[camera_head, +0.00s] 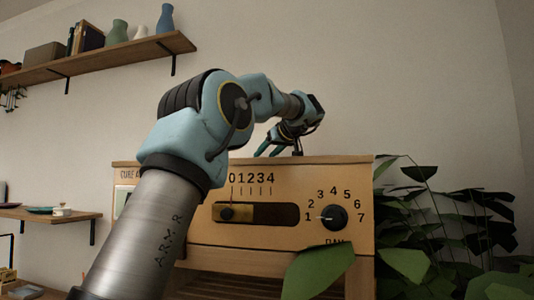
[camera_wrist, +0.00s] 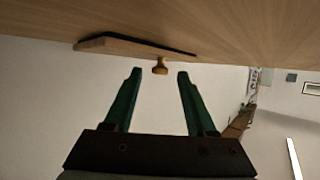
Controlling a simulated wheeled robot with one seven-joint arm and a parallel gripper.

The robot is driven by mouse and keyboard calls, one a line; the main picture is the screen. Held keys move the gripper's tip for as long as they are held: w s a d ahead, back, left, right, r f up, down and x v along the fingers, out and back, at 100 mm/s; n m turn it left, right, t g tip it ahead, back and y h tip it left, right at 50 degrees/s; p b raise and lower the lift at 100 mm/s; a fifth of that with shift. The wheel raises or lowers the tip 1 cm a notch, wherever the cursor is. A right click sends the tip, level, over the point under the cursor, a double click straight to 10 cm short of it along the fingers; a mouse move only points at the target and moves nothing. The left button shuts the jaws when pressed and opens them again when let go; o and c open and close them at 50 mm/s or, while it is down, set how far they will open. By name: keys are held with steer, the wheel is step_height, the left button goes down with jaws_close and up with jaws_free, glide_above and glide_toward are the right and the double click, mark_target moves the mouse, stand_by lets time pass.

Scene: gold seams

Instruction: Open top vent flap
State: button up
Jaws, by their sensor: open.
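The vent flap (camera_wrist: 115,46) shows in the wrist view as a thin pale wooden panel with a dark line along one edge, set against the wooden top of the cabinet (camera_wrist: 240,30). A small round wooden knob (camera_wrist: 160,66) sticks out from it. My gripper (camera_wrist: 160,74) is open, with its two green fingers on either side of the knob's line. The knob sits at or just beyond the fingertips, with gaps on both sides. In the head view my gripper (camera_head: 278,150) is low over the cabinet top (camera_head: 340,158); the flap cannot be made out there.
The cabinet front carries a slider (camera_head: 228,213) at its left end and a dial (camera_head: 333,216) with its pointer near 1. A leafy plant (camera_head: 430,215) stands close on the right. A shelf (camera_head: 110,57) with vases and books hangs at upper left.

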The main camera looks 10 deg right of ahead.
jaws_close()
stand_by(0.3)
stand_by(1.1)
